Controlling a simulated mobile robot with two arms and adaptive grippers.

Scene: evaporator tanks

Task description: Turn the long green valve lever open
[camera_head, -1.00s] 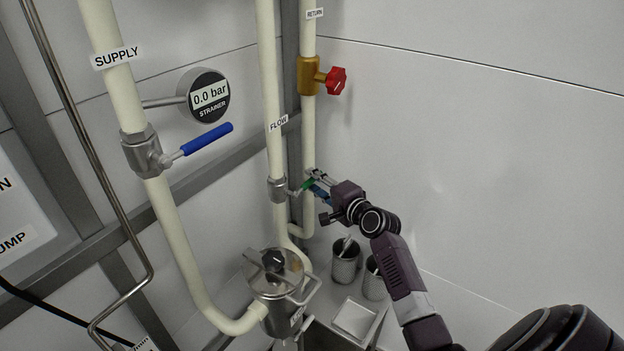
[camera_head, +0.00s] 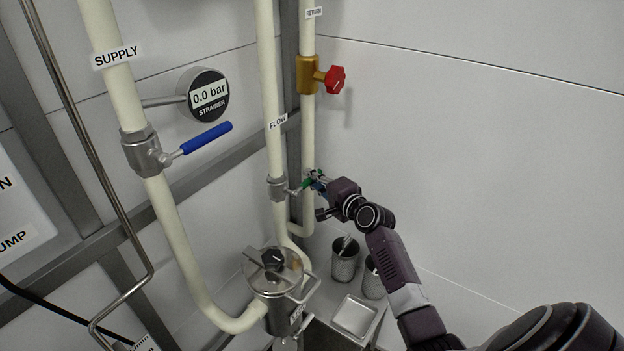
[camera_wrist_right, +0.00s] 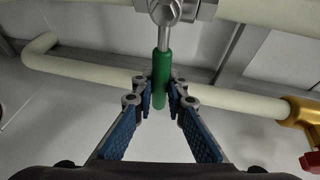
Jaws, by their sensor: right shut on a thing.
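The green valve lever (camera_head: 305,184) sticks out to the right from a metal valve (camera_head: 277,188) on the FLOW pipe in the head view. In the right wrist view the green lever (camera_wrist_right: 162,68) runs from the valve (camera_wrist_right: 180,8) down between my fingertips. My right gripper (camera_head: 314,182) is at the lever's outer end. In the right wrist view the right gripper (camera_wrist_right: 161,92) has its blue-padded fingers around the green grip and is shut on it. The fingers partly hide the grip's end in the head view. My left gripper is not in view.
A blue-handled valve (camera_head: 207,138) is on the SUPPLY pipe at left, below a gauge (camera_head: 208,94) reading 0.0 bar. A red knob (camera_head: 336,79) is above my right gripper. A strainer (camera_head: 274,272) and metal cups (camera_head: 345,262) are below. The right wall side is open.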

